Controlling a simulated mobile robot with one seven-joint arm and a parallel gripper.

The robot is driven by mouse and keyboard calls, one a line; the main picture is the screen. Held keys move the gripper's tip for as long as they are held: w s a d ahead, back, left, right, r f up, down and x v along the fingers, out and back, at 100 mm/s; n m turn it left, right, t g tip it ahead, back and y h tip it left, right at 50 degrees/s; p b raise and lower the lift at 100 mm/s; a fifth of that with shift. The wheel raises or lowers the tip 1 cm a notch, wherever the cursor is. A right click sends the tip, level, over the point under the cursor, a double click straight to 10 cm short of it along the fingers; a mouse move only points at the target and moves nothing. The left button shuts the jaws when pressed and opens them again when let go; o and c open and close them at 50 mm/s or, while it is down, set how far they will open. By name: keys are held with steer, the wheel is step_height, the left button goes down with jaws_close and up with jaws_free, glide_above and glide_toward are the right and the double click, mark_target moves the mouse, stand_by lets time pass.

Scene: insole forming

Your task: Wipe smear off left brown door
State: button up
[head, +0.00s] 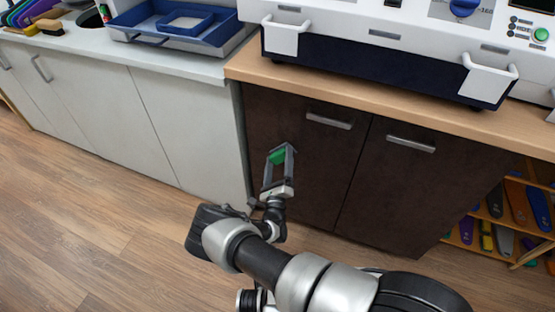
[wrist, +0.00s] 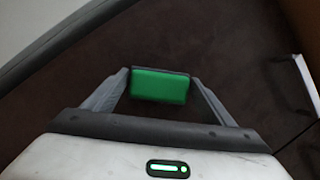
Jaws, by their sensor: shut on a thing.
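The left brown door (head: 296,135) is a dark brown cabinet door with a silver bar handle (head: 328,121) near its top. My gripper (head: 280,158) is in front of the left part of this door. It is shut on a green block-shaped wiping pad (head: 277,157), which also shows between the fingers in the wrist view (wrist: 160,86). The dark door surface (wrist: 215,45) lies behind the pad there. I cannot tell whether the pad touches the door. No smear is clearly visible in either view; the pad and gripper hide part of the door.
The right brown door (head: 405,185) is beside it. White cabinets (head: 170,115) stand to the left. A white machine (head: 400,40) sits on the wooden countertop (head: 390,97) above. A shelf with several colored insoles (head: 515,205) is at right. The wood floor (head: 100,220) is clear at left.

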steer(key=d, duration=0.1)
steer(key=s+d, duration=0.1)
steer(key=d, duration=0.1)
steer(key=shift+d, duration=0.2)
steer(key=shift+a, duration=0.1)
steer(key=shift+w+a+b, duration=0.35)
steer(key=shift+a+b, duration=0.05)
steer(key=shift+a, duration=0.45)
steer(key=shift+w+a+b, duration=0.35)
steer(key=shift+a, duration=0.5)
steer(key=shift+c, duration=0.3)
steer(key=shift+w+a+r, duration=0.2)
steer(key=shift+a, duration=0.1)
steer(key=shift+s, duration=0.1)
steer(key=shift+s+a+f+p, duration=0.1)
steer(key=shift+s+a+p, duration=0.15)
steer(key=shift+s, duration=0.7)
steer(key=shift+s+a+f+p, duration=0.1)
steer(key=shift+s+a+p, duration=0.15)
steer(key=shift+s, duration=0.7)
steer(key=shift+s+a+p, duration=0.15)
steer(key=shift+s+a, duration=0.1)
steer(key=shift+s, duration=0.7)
